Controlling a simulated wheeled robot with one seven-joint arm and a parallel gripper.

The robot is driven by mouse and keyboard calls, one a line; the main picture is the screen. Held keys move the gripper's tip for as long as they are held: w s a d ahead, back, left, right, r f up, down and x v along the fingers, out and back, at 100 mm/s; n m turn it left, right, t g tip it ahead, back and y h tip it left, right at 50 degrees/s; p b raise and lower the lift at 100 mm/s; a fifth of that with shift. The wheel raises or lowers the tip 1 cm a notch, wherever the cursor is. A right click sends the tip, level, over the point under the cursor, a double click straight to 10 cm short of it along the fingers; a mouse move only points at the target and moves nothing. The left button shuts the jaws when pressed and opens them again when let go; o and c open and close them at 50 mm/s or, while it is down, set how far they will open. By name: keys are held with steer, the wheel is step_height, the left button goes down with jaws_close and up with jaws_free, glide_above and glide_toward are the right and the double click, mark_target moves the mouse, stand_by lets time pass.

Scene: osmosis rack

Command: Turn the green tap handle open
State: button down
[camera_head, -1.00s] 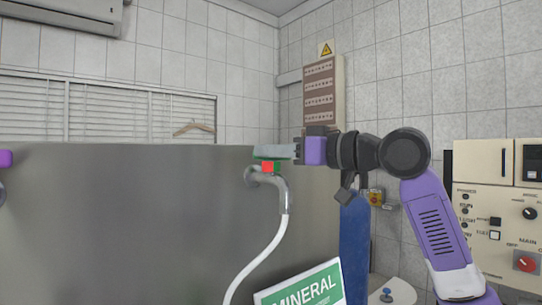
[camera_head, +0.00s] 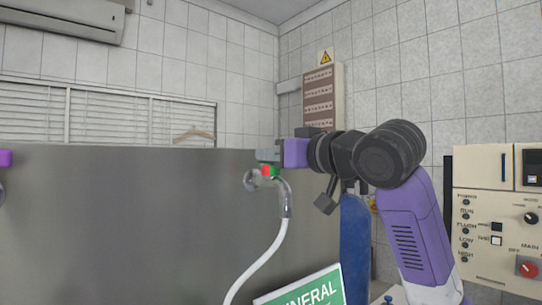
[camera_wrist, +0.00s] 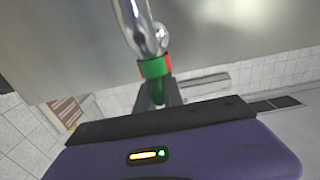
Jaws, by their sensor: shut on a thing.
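The chrome tap (camera_head: 284,190) sticks out from the grey metal panel, with a white hose on its spout. A green and red collar (camera_head: 267,170) sits on top of it. In the wrist view the green collar (camera_wrist: 153,68) shows a red part at its right, and the green handle (camera_wrist: 158,91) lies between my fingers. My gripper (camera_head: 268,156) reaches in from the right at the top of the tap. It is shut on the green handle, which the fingers mostly hide in the head view.
A green "MINERAL" sign (camera_head: 305,290) is below the tap. A blue cylinder (camera_head: 355,250) stands behind my arm. A control panel (camera_head: 495,225) with knobs is at the right. A hanger (camera_head: 194,135) is on the back wall.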

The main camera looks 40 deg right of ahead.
steer(key=c, duration=1.5)
jaws_free()
steer(key=shift+o, duration=0.2)
steer(key=s+b, duration=0.2)
steer(key=s, duration=0.5)
steer(key=shift+s, duration=0.4)
